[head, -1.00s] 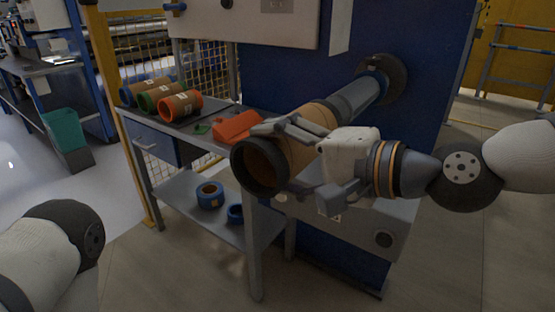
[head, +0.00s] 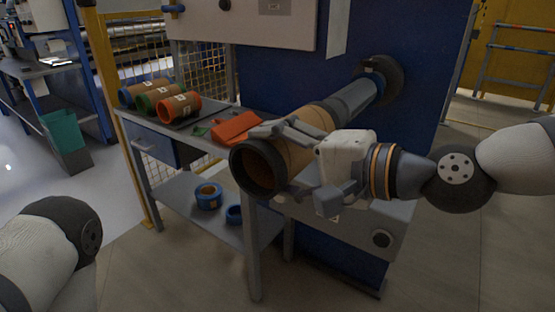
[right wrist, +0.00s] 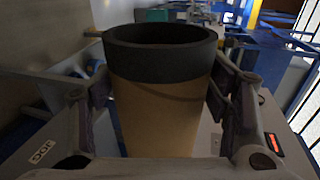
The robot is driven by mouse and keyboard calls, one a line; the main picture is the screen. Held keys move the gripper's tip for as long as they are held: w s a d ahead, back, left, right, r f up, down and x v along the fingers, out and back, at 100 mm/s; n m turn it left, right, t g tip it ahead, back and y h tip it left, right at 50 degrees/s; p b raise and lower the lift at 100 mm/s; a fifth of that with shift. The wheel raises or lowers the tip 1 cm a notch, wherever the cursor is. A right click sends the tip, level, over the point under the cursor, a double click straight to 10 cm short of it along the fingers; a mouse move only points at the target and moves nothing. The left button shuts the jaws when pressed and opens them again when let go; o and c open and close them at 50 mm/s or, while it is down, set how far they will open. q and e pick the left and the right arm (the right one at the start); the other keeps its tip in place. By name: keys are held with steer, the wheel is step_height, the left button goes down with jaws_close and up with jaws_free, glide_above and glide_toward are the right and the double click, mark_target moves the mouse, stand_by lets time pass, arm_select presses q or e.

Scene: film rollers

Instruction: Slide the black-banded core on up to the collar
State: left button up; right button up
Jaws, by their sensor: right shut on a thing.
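The black-banded core (head: 283,152) is a tan tube with a wide black band at its near, open end. It sits around the grey shaft (head: 350,99), which sticks out of the blue machine. The dark round collar (head: 392,75) is at the machine end of the shaft, with bare shaft between it and the core. My right gripper (head: 272,165) is shut on the core from the right, one finger above and one below. In the right wrist view the core (right wrist: 158,110) stands between both fingers, band outermost. My left gripper is out of view.
Machine panels stand behind and below the shaft.

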mark_target(306, 153)
steer(key=shift+w+d+f+b, duration=0.1)
steer(key=shift+w+d+b, duration=0.1)
steer(key=shift+w+d, duration=0.35)
steer(key=shift+w+d+f+b, duration=0.1)
steer(key=shift+w+d+b, duration=0.2)
steer(key=shift+w, duration=0.45)
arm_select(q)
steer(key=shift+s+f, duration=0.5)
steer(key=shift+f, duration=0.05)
arm_select(e)
steer(key=shift+w+d+r, duration=0.1)
steer(key=shift+w+d, duration=0.05)
steer(key=shift+d, duration=0.05)
steer(key=shift+w+d+b, duration=0.35)
steer(key=shift+w+d, duration=0.5)
steer(key=shift+w, duration=0.3)
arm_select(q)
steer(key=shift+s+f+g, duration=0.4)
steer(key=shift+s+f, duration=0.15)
arm_select(e)
steer(key=shift+w+d, duration=0.2)
steer(key=shift+w, duration=0.05)
